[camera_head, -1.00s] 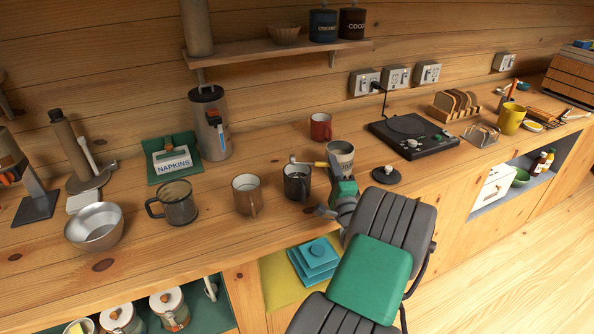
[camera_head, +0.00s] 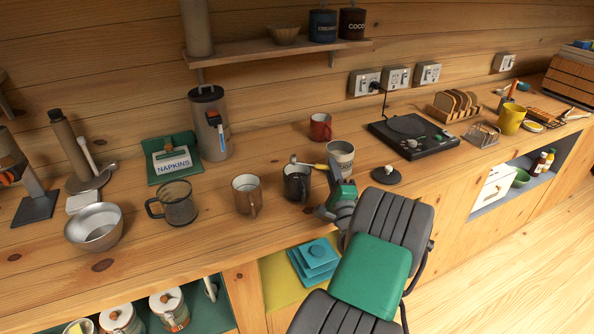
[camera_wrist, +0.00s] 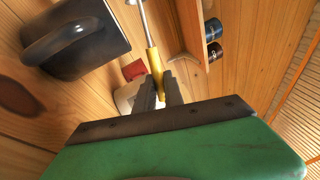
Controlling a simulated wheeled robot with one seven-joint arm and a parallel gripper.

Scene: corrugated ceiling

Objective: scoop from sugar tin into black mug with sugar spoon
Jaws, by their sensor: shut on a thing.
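The sugar spoon, with its yellow handle (camera_head: 320,166) and metal shaft, is in my gripper (camera_wrist: 160,92). Its handle (camera_wrist: 154,62) shows between the two fingers in the wrist view, and the shaft runs out of the top edge. In the head view the bowl end points left, just above the black mug's (camera_head: 297,184) far rim. The bowl's load is too small to tell. The black mug (camera_wrist: 72,42) appears dark at upper left in the wrist view. The pale sugar tin (camera_head: 341,158) stands open behind my gripper, to the right of the mug; its inside is mostly hidden.
A brown mug (camera_head: 246,195) stands close left of the black mug. A red mug (camera_head: 320,127) is behind. A dark knobbed lid (camera_head: 386,176) lies right of the tin, before a black hotplate (camera_head: 410,136). A glass mug (camera_head: 174,204) and metal bowl (camera_head: 94,228) are farther left.

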